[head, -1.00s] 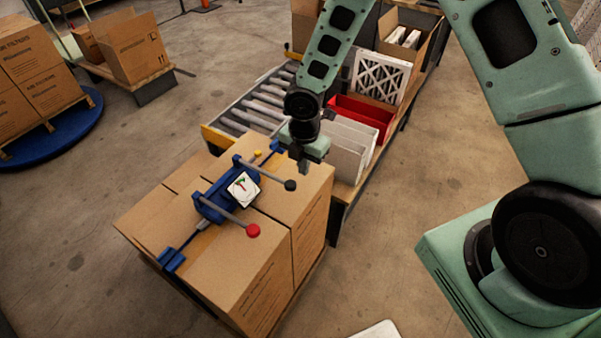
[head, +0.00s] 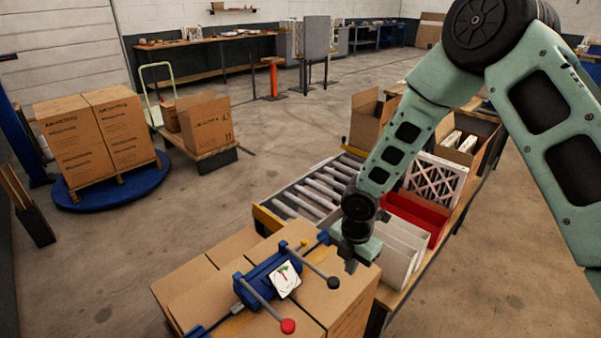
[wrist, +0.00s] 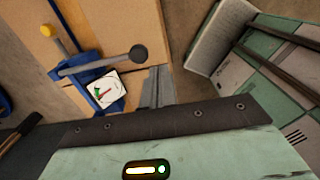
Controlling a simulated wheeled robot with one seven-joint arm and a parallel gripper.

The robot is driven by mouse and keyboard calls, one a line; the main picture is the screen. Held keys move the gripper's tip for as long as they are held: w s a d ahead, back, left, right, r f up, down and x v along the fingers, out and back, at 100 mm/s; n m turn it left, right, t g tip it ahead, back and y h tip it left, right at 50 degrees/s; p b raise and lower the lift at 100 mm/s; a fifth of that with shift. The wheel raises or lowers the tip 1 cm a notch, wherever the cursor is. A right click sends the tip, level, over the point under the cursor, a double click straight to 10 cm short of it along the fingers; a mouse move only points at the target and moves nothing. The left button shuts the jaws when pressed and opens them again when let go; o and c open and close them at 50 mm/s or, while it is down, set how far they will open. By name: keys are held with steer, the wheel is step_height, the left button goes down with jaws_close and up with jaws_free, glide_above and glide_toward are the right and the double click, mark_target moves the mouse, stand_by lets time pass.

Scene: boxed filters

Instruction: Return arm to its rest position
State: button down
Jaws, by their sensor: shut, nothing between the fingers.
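My gripper (head: 350,264) is shut and empty. It hangs just above the back right corner of the stacked cardboard boxes (head: 215,247), beside the black-knobbed lever of a blue tool (head: 262,276). In the wrist view my gripper's fingers (wrist: 157,84) point at the box top, with the blue tool (wrist: 88,75) to their left. A white dial (head: 286,281) with a green and red face sits on the tool. My arm reaches down from the upper right of the head view, bent at its elbow. I cannot tell whether the fingertips touch the box.
A roller conveyor (head: 312,196) lies behind the boxes. A red bin (head: 413,217), white bins (head: 400,247) and a pleated filter (head: 437,181) stand close to my gripper's right. A boxed pallet on a blue disc (head: 120,190) and a cart (head: 209,165) stand left. Open floor lies between.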

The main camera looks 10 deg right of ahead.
steer(key=s+a+r+m+b, duration=0.2)
steer(key=s+a+r+m, duration=0.3)
steer(key=s+r+m, duration=0.85)
steer(key=s+r, duration=0.1)
steer(key=s, duration=0.2)
steer(key=s+a+r+m+b, duration=0.1)
steer(key=s+r+m, duration=0.3)
steer(key=s, duration=0.4)
steer(key=shift+a+r+y, duration=0.2)
steer(key=shift+r+y, duration=0.1)
steer(key=shift+r, duration=0.25)
